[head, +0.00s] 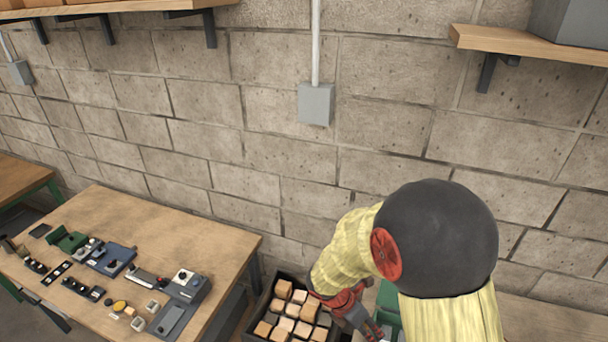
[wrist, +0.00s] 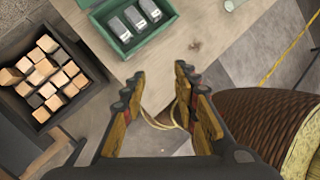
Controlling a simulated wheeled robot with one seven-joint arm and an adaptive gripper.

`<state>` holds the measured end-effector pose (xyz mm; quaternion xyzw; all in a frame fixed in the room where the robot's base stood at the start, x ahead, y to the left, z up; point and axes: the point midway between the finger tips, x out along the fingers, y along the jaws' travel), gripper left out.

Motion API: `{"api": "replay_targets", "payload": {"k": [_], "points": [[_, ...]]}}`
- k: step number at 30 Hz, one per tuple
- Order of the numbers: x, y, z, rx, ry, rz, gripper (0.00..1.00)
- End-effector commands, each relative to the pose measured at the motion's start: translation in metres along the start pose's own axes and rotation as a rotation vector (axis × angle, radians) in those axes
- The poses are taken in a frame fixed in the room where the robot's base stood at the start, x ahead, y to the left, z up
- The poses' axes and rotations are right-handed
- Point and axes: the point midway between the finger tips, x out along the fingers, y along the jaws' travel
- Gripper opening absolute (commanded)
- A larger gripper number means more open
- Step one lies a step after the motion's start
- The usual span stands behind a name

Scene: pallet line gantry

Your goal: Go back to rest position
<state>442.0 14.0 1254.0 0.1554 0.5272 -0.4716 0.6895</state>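My gripper (wrist: 161,82) is open in the wrist view. Its two fingers stand apart, with a pale table surface behind the gap and no object between the tips. Thin pale loops show between the fingers lower down; I cannot tell what they are. In the head view my arm reaches down at the lower right, and its red and dark end (head: 352,312) is beside a dark crate of blocks. The fingertips are not clear there.
The dark crate (wrist: 14,42) holds several wooden blocks. A green box (wrist: 112,42) with grey metal pieces stands near the gripper. A wooden table (head: 185,232) with several devices is at left. A block wall (head: 210,140), grey wall box (head: 316,104) and shelf (head: 530,45) are behind.

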Motion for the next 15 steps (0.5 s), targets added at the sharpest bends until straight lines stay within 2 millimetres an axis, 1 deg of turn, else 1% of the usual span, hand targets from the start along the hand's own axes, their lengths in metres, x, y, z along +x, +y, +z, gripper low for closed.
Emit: {"api": "replay_targets", "payload": {"k": [1, 2, 3, 9, 12, 15], "points": [[0.002, -0.006, -0.004, 0.154, 0.022, 0.005, 0.3], [0.001, -0.01, -0.006, 0.254, 0.038, 0.004, 0.3], [-0.002, -0.016, -0.009, 0.392, 0.06, 0.003, 0.3], [-0.007, -0.046, -0.029, 1.068, 0.198, -0.015, 0.3], [-0.007, -0.057, -0.04, 1.348, 0.275, -0.027, 0.3], [-0.007, -0.067, -0.05, 1.583, 0.357, -0.04, 0.3]]}}
